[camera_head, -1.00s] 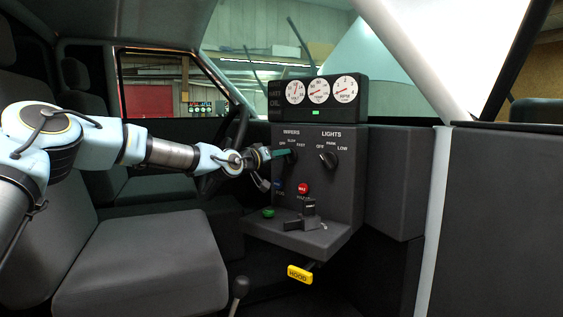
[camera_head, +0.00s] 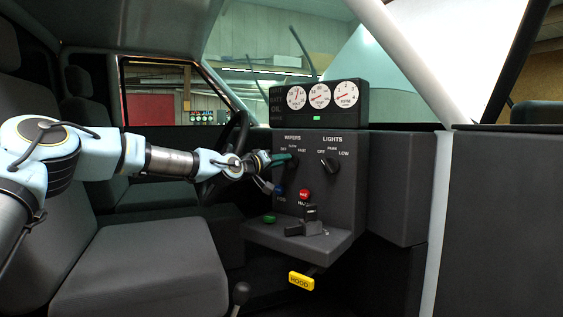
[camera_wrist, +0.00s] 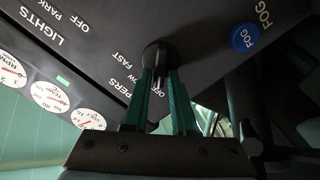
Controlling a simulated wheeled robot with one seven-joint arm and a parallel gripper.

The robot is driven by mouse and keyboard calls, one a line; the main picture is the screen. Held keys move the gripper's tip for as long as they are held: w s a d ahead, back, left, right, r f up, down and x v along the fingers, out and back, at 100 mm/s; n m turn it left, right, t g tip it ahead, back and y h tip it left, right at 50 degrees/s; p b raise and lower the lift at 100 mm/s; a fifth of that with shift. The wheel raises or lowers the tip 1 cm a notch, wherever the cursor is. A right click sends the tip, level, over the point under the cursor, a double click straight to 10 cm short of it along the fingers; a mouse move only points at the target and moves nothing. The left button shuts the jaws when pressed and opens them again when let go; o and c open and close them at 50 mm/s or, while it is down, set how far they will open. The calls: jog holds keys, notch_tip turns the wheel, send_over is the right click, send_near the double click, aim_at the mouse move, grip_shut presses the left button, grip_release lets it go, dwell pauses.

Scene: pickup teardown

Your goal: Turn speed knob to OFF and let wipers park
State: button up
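The black wiper speed knob (camera_head: 291,164) is on the grey dash panel under the WIPERS label, with OFF, SLOW and FAST marks. My gripper (camera_head: 285,160) reaches it from the left. In the wrist view the knob (camera_wrist: 156,55) lies at the tips of my two green fingers (camera_wrist: 160,78). One finger is on each side, with a narrow gap, and they appear shut on the knob's grip. The fingers partly cover the labels, and the knob's exact pointing is hard to tell. Dark wiper arms (camera_head: 303,52) show through the windshield.
The lights knob (camera_head: 329,165) is close on the right. A blue FOG button (camera_head: 279,189) and red button (camera_head: 304,195) sit below, above a shelf with a dark lever (camera_head: 311,213) and green button (camera_head: 270,219). The steering wheel (camera_head: 236,145) is behind my wrist.

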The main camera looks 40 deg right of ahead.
jog(key=o, duration=0.3)
jog(key=s+a+b, duration=0.1)
jog(key=a+b, duration=0.2)
jog(key=a, duration=0.7)
jog(key=shift+s+a+b, duration=0.35)
jog(key=shift+b, duration=0.05)
jog(key=shift+f, duration=0.1)
